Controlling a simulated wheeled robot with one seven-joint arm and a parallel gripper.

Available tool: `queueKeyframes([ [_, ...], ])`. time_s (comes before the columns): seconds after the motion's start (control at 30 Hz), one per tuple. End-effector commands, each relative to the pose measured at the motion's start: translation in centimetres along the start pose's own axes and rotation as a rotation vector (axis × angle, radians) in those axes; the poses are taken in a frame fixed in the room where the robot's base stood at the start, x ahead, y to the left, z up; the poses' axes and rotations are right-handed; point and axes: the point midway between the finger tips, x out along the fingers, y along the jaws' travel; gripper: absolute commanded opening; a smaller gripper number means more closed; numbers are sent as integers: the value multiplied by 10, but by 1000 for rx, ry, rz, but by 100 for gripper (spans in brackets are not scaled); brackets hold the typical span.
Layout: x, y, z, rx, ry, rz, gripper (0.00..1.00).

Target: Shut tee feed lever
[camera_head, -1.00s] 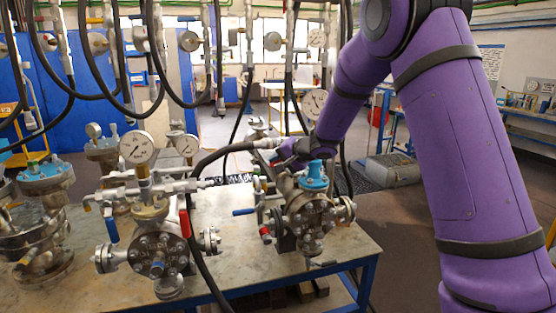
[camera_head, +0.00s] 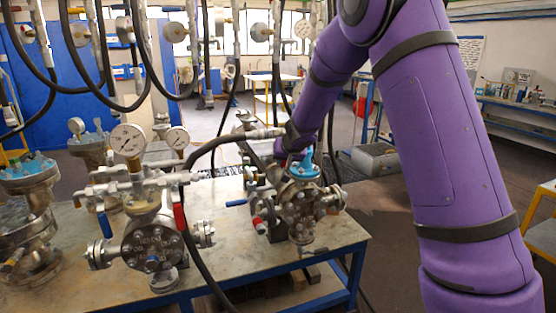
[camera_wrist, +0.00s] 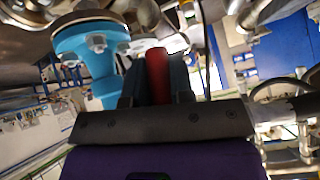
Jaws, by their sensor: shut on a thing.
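In the wrist view, my gripper (camera_wrist: 157,85) is shut on a red lever (camera_wrist: 157,72), which stands between the two dark fingers. A bright blue flanged fitting (camera_wrist: 88,45) with bolts is close beside the left finger. In the head view, my purple arm reaches down behind the vessel with the blue top (camera_head: 303,166) at the right of the bench. The fingers and the held lever are hidden there, so I cannot tell the lever's angle to its pipe.
The bench (camera_head: 225,255) also carries a gauge vessel (camera_head: 152,243) with blue and red levers, and another flanged vessel (camera_head: 30,210) at the left. A black hose (camera_head: 188,220) runs across the middle. A blue lever (camera_head: 236,203) sticks out left of the blue-topped vessel.

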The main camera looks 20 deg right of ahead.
Motion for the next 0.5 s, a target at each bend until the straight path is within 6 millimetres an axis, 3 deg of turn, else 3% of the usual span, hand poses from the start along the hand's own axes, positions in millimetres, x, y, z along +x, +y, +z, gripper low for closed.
queueKeyframes([
  [0.5, 1, 10, -1, -75, 20, 74, 0],
])
